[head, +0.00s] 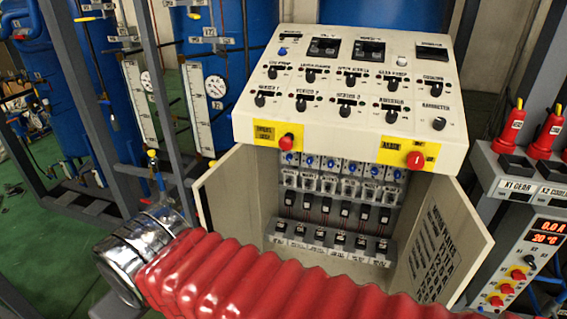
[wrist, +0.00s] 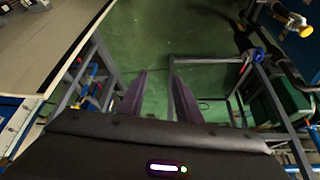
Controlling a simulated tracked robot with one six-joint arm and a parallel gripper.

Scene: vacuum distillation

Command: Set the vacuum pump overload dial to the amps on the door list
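The open cabinet (head: 325,215) under the sloped console holds a row of overload units with small blue dials (head: 342,166). Which one is the vacuum pump's, and their settings, are too small to read. The door list (head: 435,250) is printed on the inside of the right door (head: 452,225); its lines are not legible here. My gripper (wrist: 159,76) shows in the wrist view with two dark fingers apart and nothing between them. It points down toward green floor, away from the dials. In the head view the gripper itself is not visible.
The console (head: 355,90) overhangs the cabinet with knobs and two red buttons. The left door (head: 228,190) stands open. My red-sleeved arm crosses the lower front. A grey frame (head: 160,110) with gauges stands left. A unit with red-handled plugs (head: 512,125) stands right.

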